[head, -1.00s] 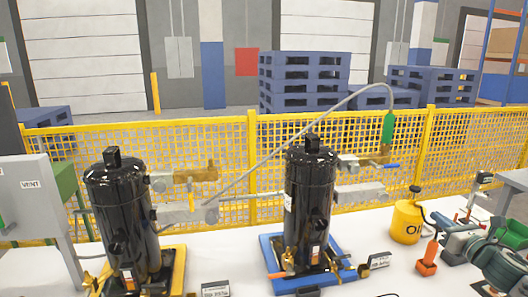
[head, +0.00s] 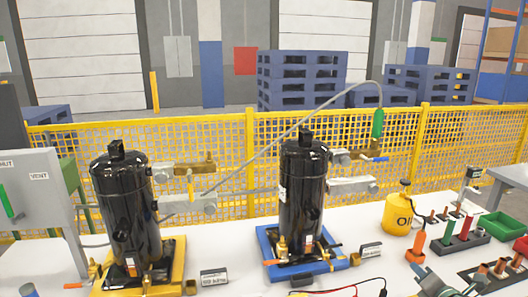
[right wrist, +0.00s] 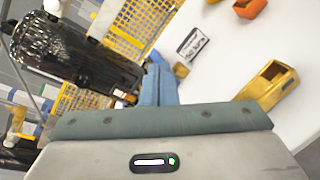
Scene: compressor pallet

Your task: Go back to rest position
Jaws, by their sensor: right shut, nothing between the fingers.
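My right gripper (head: 420,272) is at the bottom right of the head view, low and partly cut off by the lower edge. It is shut and empty, in front of the orange-handled tool and apart from the compressors. In the right wrist view, its grey body and teal pad fill the bottom, with the shut blue fingers (right wrist: 157,85) ahead. My left gripper is not in view. A black compressor (head: 303,190) stands upright on a blue pallet (head: 338,262). Another black compressor (head: 130,215) stands on a yellow pallet (head: 178,258).
A yellow oil can (head: 397,212) stands right of the compressors. Behind the gripper are a tool rack (head: 462,247) and a green bin (head: 500,226). A grey panel marked VENT (head: 40,200) stands at left. A yellow mesh fence (head: 225,140) runs behind the bench.

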